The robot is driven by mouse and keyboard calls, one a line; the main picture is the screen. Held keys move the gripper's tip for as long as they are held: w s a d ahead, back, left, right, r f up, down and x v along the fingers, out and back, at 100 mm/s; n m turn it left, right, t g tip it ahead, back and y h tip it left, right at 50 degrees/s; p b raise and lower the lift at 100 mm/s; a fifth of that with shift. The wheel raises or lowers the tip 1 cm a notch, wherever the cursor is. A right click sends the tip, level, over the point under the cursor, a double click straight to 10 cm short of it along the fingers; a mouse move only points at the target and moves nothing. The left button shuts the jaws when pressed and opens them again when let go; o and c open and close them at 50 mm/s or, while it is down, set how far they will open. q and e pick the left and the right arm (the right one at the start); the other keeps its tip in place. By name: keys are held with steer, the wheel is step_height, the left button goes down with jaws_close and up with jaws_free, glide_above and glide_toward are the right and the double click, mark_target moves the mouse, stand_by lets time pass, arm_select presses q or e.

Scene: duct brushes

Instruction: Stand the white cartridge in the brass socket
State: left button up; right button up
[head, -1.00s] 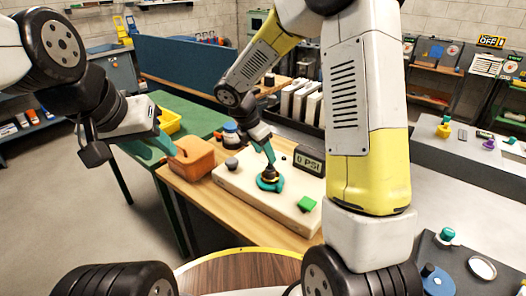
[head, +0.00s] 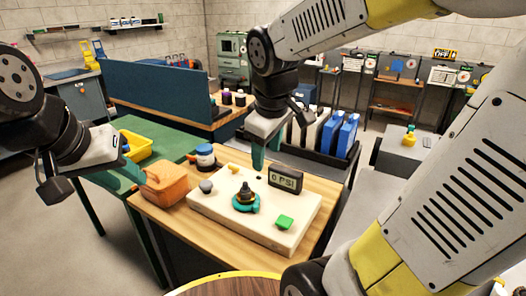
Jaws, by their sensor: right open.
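Pale upright pieces (head: 313,128) stand in the dark rack behind the workbench, partly hidden by my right gripper; I cannot tell which is the white cartridge. A cream base block (head: 290,238) on the wooden bench carries a teal ring with a dark knob (head: 246,198), a grey knob, a green block and a small brass-coloured piece (head: 234,169). I cannot tell which part is the brass socket. My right gripper (head: 266,152) is open, with teal fingers pointing down above the block's back edge, near the display. My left gripper (head: 122,178) is beside the orange-brown box; its opening is unclear.
The orange-brown box (head: 168,187) and a blue-and-white jar (head: 205,157) stand left of the block. A 0 PSI display (head: 286,179) stands at its back. Blue upright pieces (head: 346,137) stand in the rack's right part. A yellow tray (head: 135,146) sits on the green table.

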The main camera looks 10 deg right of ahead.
steer(key=s+r+m+t+y, duration=0.2)
steer(key=s+m, duration=0.5)
steer(key=m, duration=0.1)
steer(key=shift+r, duration=0.3)
